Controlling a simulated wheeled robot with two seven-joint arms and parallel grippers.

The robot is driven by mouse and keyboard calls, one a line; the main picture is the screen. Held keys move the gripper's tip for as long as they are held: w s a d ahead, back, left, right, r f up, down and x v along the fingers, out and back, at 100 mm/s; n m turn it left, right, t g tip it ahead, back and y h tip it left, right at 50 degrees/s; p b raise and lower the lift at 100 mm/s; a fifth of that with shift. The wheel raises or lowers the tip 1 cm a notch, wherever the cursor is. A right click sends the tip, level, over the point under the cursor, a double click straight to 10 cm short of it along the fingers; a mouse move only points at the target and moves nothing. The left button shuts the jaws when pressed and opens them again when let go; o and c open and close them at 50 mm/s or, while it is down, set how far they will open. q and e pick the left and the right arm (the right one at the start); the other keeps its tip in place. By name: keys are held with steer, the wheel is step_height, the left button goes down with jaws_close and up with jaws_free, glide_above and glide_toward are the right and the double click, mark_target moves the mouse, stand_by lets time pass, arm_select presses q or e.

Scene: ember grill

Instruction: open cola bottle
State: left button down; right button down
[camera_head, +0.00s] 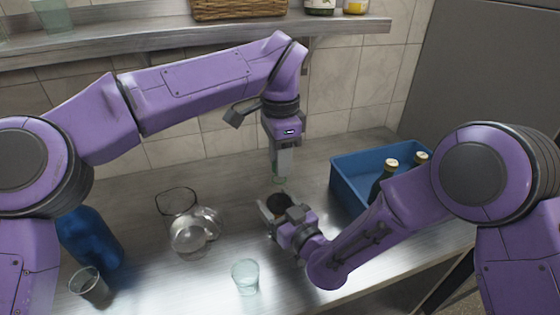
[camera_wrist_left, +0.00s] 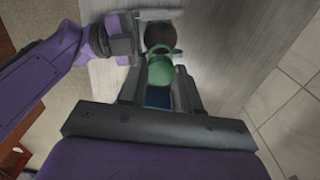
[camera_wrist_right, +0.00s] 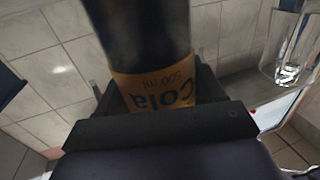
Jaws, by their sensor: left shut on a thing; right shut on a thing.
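The cola bottle (camera_wrist_right: 150,92) is dark with an orange label reading "Cola 500 ml" in the right wrist view. My right gripper (camera_head: 272,216) is shut on it, low over the counter. The bottle's dark shape also shows in the left wrist view (camera_wrist_left: 160,36). My left gripper (camera_head: 281,160) points down above the bottle. It is shut on a green, ring-ended thing, seemingly a bottle opener (camera_wrist_left: 159,74). In the left wrist view the green ring overlaps the bottle; I cannot tell whether they touch. The cap is hidden.
A blue crate (camera_head: 345,190) with green bottles (camera_head: 384,178) stands to the right. A shelf (camera_head: 350,25) runs along the back wall.

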arm_select(q)
steer(key=shift+r, duration=0.2)
steer(key=shift+r, duration=2)
arm_select(e)
steer(key=shift+c, duration=0.2)
jaws_free()
arm_select(q)
step_height(320, 180, down, 3)
steer(key=b, duration=0.3)
arm_select(e)
steer(key=v, duration=1.2)
